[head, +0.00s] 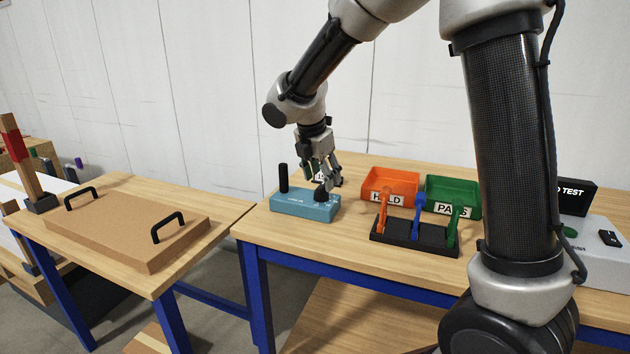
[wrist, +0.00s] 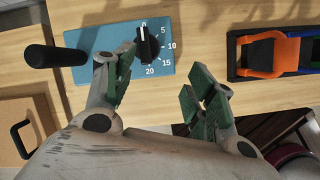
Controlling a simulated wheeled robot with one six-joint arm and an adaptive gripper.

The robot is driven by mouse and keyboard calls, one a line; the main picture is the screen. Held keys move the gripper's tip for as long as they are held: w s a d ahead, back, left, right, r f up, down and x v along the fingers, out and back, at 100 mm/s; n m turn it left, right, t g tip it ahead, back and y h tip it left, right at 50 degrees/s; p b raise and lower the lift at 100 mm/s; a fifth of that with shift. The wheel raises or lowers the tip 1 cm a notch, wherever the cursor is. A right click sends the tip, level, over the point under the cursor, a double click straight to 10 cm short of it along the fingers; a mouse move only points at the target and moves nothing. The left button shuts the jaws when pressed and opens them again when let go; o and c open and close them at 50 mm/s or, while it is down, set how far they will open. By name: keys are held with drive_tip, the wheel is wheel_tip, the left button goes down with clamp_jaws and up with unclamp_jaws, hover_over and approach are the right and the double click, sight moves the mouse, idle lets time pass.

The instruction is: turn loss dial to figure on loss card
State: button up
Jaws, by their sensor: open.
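The loss dial is a black knob (wrist: 148,45) on a blue box (wrist: 88,72), with the figures 0, 5, 10, 15 and 20 around it. Its white mark points at or near 0. In the head view the dial (head: 321,196) is at the right end of the blue box (head: 300,207). My gripper (head: 325,180) is just above the dial, pointing down. In the wrist view my gripper (wrist: 158,88) is open and empty, with the knob beyond its fingertips. I cannot make out a readable loss card; something behind my gripper is mostly hidden.
A black upright handle (head: 283,178) stands on the box's left end. To the right are an orange HOLD bin (head: 388,182), a green PASS bin (head: 465,192) and a black rack (head: 400,241) with coloured pieces. A handled brown board (head: 120,225) lies on the left table.

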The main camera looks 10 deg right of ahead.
sight(321, 186)
drive_tip(key=w+f+n, duration=0.1)
drive_tip(key=f, duration=0.1)
drive_tip(key=w+f+n, duration=0.2)
drive_tip(key=w+d+f+n, duration=0.1)
drive_tip(key=f, duration=0.1)
drive_tip(key=shift+w+d+f+n+t, duration=0.1)
drive_tip(key=shift+w+n+t, duration=0.2)
idle(0.4)
drive_tip(key=c, duration=1)
